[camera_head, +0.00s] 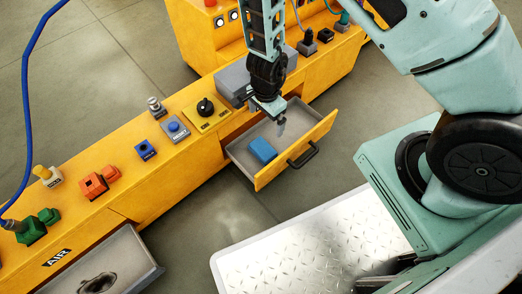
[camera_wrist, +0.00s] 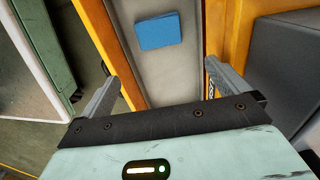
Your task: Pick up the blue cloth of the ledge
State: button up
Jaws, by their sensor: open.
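The blue cloth (camera_head: 262,151) is a small folded blue block lying in the open drawer (camera_head: 240,158) of the yellow console. It also shows in the wrist view (camera_wrist: 160,31), on the grey drawer floor. My gripper (camera_head: 281,127) is above the drawer, a little up and right of the cloth in the head view. In the wrist view my gripper (camera_wrist: 160,82) has its two fingers wide apart with nothing between them, and the cloth appears beyond the fingertips. The cloth and the fingers are apart.
The drawer front with a black handle (camera_head: 303,155) faces my base. A grey box (camera_head: 233,82) sits on the yellow console (camera_head: 120,165) beside my gripper. Buttons, a knob and colored connectors line its top. Another open drawer (camera_head: 98,265) is at lower left. A blue hose (camera_head: 26,90) hangs at left.

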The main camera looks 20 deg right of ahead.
aim_at(265, 146)
notch_tip(265, 146, down, 17)
jog(key=b, duration=1.1)
jog(key=shift+r+b, duration=0.1)
jog(key=shift+b, duration=0.25)
jog(key=c, duration=0.7)
